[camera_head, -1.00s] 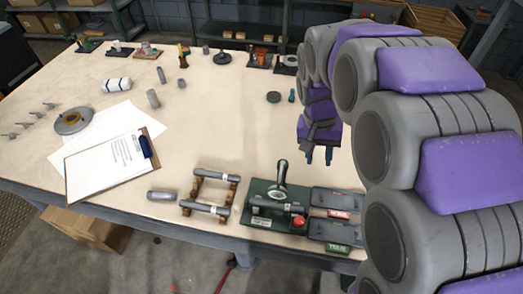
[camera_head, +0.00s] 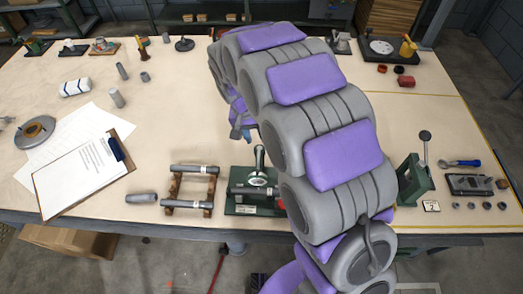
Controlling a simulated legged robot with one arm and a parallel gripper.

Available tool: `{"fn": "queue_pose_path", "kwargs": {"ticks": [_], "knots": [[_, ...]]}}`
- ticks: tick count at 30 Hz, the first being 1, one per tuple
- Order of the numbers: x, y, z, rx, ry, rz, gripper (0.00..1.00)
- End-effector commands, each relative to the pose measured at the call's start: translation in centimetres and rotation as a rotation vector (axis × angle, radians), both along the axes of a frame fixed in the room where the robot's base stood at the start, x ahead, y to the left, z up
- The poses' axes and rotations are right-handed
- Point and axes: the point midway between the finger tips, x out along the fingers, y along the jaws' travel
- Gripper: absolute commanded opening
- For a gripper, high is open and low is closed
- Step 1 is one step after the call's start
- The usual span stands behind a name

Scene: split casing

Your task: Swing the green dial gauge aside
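The green dial gauge fixture (camera_head: 243,203) stands near the table's front edge, left of my arm. Its round dial (camera_head: 258,180) and upright stem sit above a grey cylinder lying across the green base. My arm hides the right side of the fixture. My gripper (camera_head: 244,134) hangs pointing down behind and slightly left of the dial, apart from it. The gripper is small and partly covered by my arm, so its finger gap is unclear.
A wooden rack (camera_head: 175,188) with grey cylinders stands left of the fixture. A clipboard (camera_head: 82,172) lies farther left. At right are a green lever device (camera_head: 413,182) and a grey tray (camera_head: 470,184). The table middle left of my gripper is mostly clear.

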Motion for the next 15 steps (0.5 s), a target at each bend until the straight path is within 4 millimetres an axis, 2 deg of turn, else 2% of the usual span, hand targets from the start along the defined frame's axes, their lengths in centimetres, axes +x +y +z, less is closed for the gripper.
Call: {"fn": "queue_pose_path", "kwargs": {"ticks": [1,6,15], "knots": [[-0.1,0.1,-1.3,-0.005,0.005,0.002,0.36],[-0.1,-0.7,-4.3,-0.002,0.002,0.003,0.36],[-0.2,-2.8,-7.7,0.012,0.003,-0.001,0.36]]}}
